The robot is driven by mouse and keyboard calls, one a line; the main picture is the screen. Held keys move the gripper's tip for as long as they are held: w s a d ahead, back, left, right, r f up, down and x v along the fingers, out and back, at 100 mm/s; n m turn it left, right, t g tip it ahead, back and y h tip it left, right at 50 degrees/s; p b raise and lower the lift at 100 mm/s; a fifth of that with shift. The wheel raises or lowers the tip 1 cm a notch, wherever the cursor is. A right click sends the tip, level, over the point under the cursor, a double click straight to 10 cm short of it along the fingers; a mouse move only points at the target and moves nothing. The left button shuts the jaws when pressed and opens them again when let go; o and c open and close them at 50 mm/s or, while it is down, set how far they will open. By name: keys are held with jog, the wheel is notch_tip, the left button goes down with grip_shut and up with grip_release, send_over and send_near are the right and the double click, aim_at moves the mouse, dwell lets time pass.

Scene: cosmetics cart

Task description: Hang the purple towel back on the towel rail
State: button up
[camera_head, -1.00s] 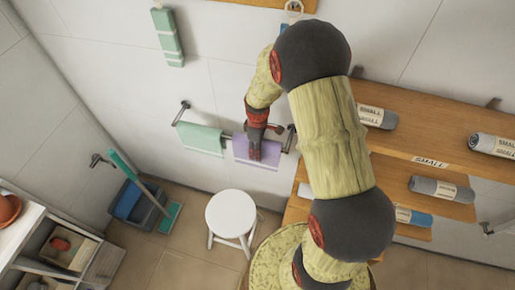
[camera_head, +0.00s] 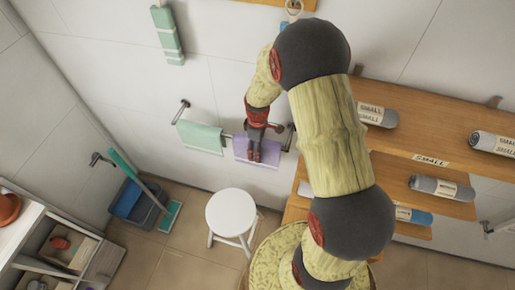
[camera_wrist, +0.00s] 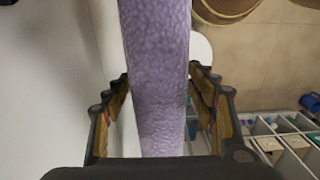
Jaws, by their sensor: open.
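The purple towel (camera_head: 267,160) hangs over the right part of the towel rail (camera_head: 229,136), beside a mint green towel (camera_head: 201,137) on the left part. My gripper (camera_head: 256,157) is in front of the purple towel and hides part of it. In the wrist view the purple towel (camera_wrist: 158,75) runs through the middle, between my two spread fingers. My gripper (camera_wrist: 158,100) is open, with visible gaps between the fingers and the towel. The rail under the towel is hidden in the wrist view.
A white stool (camera_head: 231,213) stands on the floor below the rail. Wooden shelves (camera_head: 440,152) with rolled grey towels are on the right. A blue bucket (camera_head: 137,207) with a mop stands left. A cabinet (camera_head: 62,248) with compartments is at lower left.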

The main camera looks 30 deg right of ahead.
notch_tip(320, 180, up, 12)
dwell(0.6)
jog(key=shift+m, duration=0.5)
jog(key=shift+s+f+m, duration=0.15)
jog(key=shift+s+m, duration=0.2)
jog(key=shift+m, duration=0.15)
jog(key=s+a+r+m+t+b, duration=0.2)
jog(key=s+a+r+m+b, duration=0.1)
jog(key=s+r, duration=0.4)
jog(key=s+a+r+m+t+b, duration=0.3)
jog(key=s+a+r+b, duration=0.3)
jog(key=s, duration=0.6)
jog(key=shift+s+a+r+m+t, duration=0.3)
jog(key=shift+a+r+m, duration=0.2)
jog(key=shift+a, duration=0.1)
